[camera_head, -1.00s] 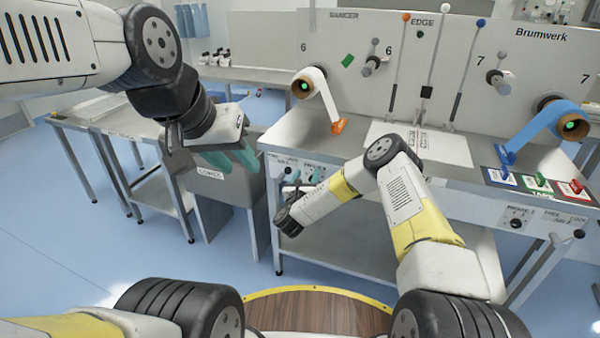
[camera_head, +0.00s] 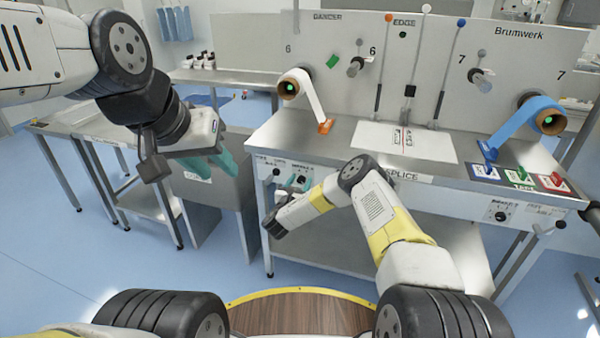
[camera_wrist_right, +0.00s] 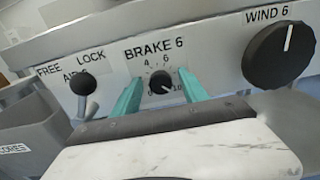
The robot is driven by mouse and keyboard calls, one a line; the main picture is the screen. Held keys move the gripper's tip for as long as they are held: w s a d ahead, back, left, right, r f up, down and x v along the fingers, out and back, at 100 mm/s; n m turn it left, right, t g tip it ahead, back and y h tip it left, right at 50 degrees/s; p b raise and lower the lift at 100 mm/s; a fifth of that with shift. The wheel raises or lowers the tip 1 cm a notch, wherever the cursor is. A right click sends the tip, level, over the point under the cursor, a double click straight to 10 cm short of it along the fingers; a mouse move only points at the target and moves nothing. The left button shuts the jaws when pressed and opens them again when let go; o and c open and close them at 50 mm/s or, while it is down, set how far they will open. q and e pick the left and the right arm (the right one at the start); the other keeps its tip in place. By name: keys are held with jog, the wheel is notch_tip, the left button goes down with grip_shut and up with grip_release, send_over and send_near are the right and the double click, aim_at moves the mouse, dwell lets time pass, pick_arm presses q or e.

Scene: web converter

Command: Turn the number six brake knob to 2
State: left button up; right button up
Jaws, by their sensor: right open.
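The number six brake knob (camera_wrist_right: 160,82) is a small black round knob under the label BRAKE 6 in the right wrist view. Its dial shows 4 and 6 above and 10 at lower right; a short white mark on the knob seems to point lower right. My right gripper (camera_wrist_right: 160,95) is open, its teal fingers on either side of the knob; I cannot tell whether they touch it. In the head view my right gripper (camera_head: 299,182) is at the table's front panel and largely covers the knob. My left gripper (camera_head: 222,163) hangs left of the table, its teal fingers apart and empty.
The larger black WIND 6 knob (camera_wrist_right: 279,54) is right of the brake knob. The FREE/LOCK lever (camera_wrist_right: 84,86) is on its left. A grey bin (camera_wrist_right: 30,125) stands at lower left. The table (camera_head: 340,140) carries tape rolls and a white sheet.

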grip_shut()
